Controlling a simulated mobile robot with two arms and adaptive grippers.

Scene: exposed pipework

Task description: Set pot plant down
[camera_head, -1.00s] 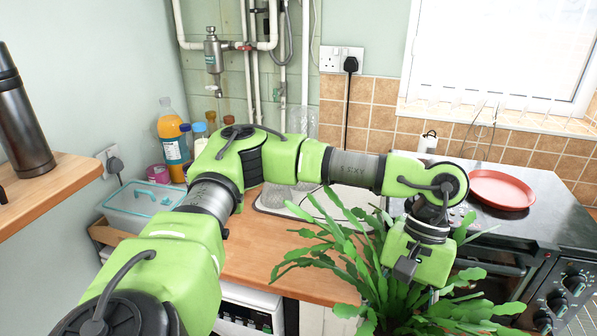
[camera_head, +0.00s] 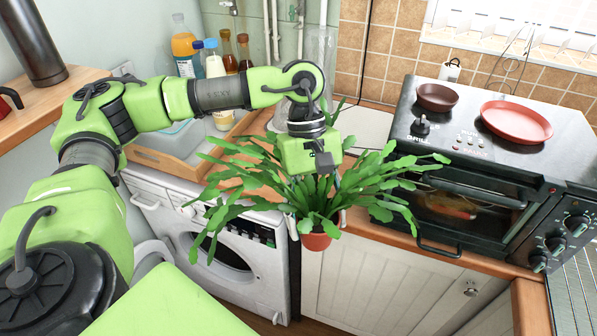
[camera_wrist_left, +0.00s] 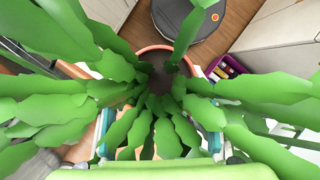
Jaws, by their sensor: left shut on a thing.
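The pot plant has long, flat green leaves (camera_head: 385,180) and a small terracotta pot (camera_head: 316,241). My left gripper (camera_head: 318,214) is shut on the pot, with its fingers on either side and leaves covering much of them. The plant is upright and held in the air in front of the worktop edge, by the washing machine and a white cupboard door. In the left wrist view the pot's rim (camera_wrist_left: 148,50) and dark soil show between leaves, with wooden floor beyond. My right gripper is not in view.
The worktop (camera_head: 385,229) runs behind the plant. A black oven (camera_head: 455,190) with a red plate (camera_head: 516,121) and brown bowl (camera_head: 436,97) stands right. Bottles and a wooden tray stand back left. A round dark disc (camera_wrist_left: 186,18) lies on the floor.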

